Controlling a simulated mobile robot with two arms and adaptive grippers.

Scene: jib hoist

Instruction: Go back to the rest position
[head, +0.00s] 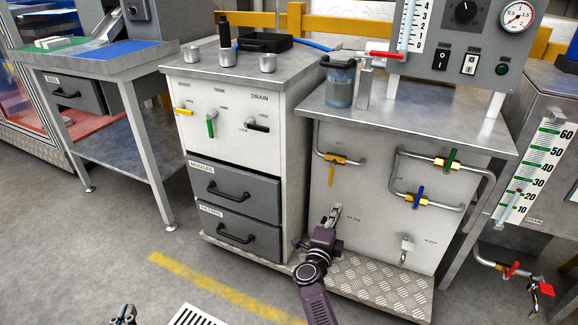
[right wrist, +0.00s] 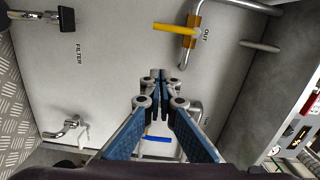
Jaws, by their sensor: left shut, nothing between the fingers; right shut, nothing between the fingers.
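My right gripper (head: 333,212) is in front of the white lower panel (head: 385,225) of the right-hand cabinet, near the FILTER label. In the right wrist view its fingers (right wrist: 159,78) are together with nothing between them. My left gripper (head: 124,312) shows only in part at the bottom edge of the head view, low over the grey floor; it is shut and empty. Neither gripper holds anything.
Around my right gripper are the yellow-handled valve (head: 331,174), a blue-handled valve (head: 418,196), a green-handled valve (head: 450,160) and a small tap (head: 407,246). A tread-plate plinth (head: 375,292) runs below. The floor at lower left, with a drain grate (head: 192,315), is open.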

